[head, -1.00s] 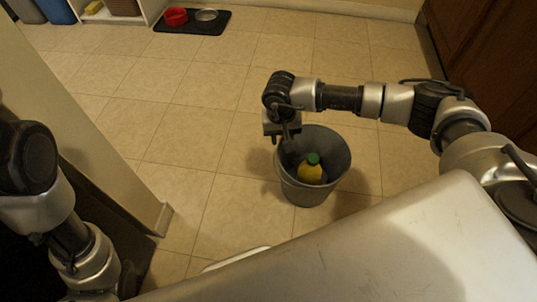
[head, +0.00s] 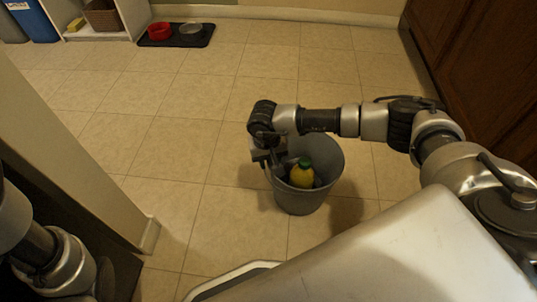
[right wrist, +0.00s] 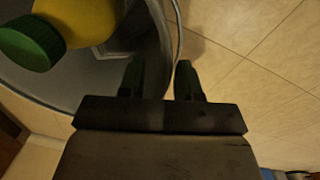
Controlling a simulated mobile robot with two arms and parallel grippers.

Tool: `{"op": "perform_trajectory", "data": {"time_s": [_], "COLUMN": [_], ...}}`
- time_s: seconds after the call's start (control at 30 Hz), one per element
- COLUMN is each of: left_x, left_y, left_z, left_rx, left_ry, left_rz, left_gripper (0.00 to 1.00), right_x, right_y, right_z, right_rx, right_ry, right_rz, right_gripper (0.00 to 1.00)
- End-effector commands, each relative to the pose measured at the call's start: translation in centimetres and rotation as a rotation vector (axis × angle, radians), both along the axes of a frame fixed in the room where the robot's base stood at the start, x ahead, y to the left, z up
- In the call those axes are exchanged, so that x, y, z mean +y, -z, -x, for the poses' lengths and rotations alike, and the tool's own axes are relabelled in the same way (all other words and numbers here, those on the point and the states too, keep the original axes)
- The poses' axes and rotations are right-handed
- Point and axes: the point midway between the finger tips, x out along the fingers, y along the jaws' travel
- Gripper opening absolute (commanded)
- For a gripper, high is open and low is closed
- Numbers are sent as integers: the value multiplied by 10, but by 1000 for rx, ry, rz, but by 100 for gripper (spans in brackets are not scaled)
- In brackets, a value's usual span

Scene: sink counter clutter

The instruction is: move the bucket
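The grey bucket (head: 310,199) stands upright on the tiled floor. A yellow bottle (head: 301,179) with a green cap is inside it; it also shows in the right wrist view (right wrist: 88,22). My right gripper (head: 274,168) is at the left side of the bucket's rim, pointing down. In the right wrist view its two fingers (right wrist: 160,80) are apart, with the bucket's rim and wall (right wrist: 153,62) between them. One finger is on the inner side, the other outside. I see no firm grip. My left gripper is not in view; only part of that arm shows.
A wall end (head: 148,236) stands left of the bucket. Wooden cabinets (head: 480,70) line the right. A black mat (head: 176,42) with a red bowl (head: 159,31) and a metal bowl (head: 191,28) lies at the back, beside a white shelf (head: 100,35). The middle floor is clear.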

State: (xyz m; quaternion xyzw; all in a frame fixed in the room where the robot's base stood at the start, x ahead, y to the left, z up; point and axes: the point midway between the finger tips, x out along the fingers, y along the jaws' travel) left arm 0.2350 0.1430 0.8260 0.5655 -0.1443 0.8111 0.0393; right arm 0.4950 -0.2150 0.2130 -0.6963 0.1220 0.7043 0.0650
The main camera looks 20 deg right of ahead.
Motion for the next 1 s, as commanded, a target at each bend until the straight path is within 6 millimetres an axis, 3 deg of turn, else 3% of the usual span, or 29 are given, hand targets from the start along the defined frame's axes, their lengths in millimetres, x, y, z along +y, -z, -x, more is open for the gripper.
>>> {"op": "perform_trajectory", "data": {"time_s": [0.03,0.2,0.63,0.87,1.0], "left_x": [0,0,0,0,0], "left_y": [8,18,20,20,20], "left_z": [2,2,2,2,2], "left_rx": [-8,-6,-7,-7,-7], "left_ry": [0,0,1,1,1], "left_rz": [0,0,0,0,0], "left_gripper": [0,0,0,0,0], "right_x": [-1,-2,-3,-3,-3], "right_y": [14,30,34,34,34], "right_z": [0,0,1,1,0], "right_rx": [1,0,0,0,-1], "right_ry": [1,0,0,0,0], "right_rz": [0,0,-1,0,-1], "right_gripper": [34,34,34,0,0]}}
